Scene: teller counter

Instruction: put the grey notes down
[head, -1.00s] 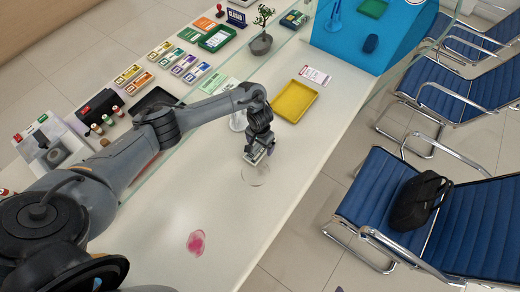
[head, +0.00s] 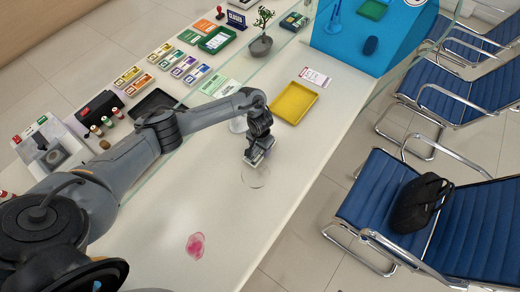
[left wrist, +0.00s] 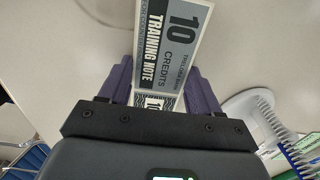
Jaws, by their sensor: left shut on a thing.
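My left gripper (head: 254,160) hangs over the middle of the white counter (head: 225,195) in the head view. It is shut on the grey notes (left wrist: 170,42), which read "10 credits training note" in the left wrist view. The notes stick out between the purple fingers (left wrist: 160,92). A clear round disc (head: 256,174) lies on the counter just below the gripper in the head view. I cannot tell whether the notes touch the counter. My right gripper is not in view.
A yellow tray (head: 294,102) stands beyond the gripper. A pinkish-red blob (head: 195,245) lies on the near counter. Colored note bundles (head: 170,62) and a black tray (head: 150,103) sit along the left side. A white round stand with a brush-like rack (left wrist: 272,125) is beside the gripper.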

